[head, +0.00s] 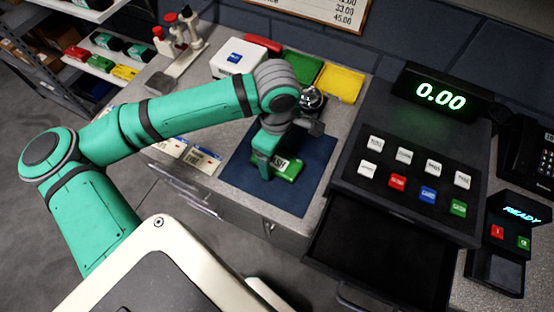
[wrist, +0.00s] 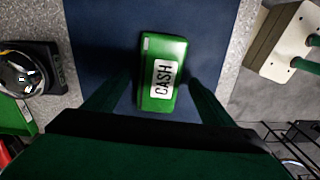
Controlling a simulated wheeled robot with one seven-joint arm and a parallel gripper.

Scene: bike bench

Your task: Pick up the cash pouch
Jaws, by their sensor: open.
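The cash pouch (wrist: 154,88) is green with a white label reading CASH. It lies flat on a dark blue mat (wrist: 100,30). In the head view the pouch (head: 291,169) is partly hidden behind my gripper. My gripper (head: 264,172) is over the mat, pointing down at the pouch. In the wrist view its two fingers (wrist: 156,90) are apart, one on each side of the pouch's lower part. No firm contact between fingers and pouch is visible.
A black cash register (head: 410,150) with an open, empty-looking drawer (head: 370,265) stands to the right of the mat. Behind the mat are a green tray (head: 303,66), a yellow tray (head: 340,83) and a white box (head: 238,58). Price cards (head: 202,158) lie at left.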

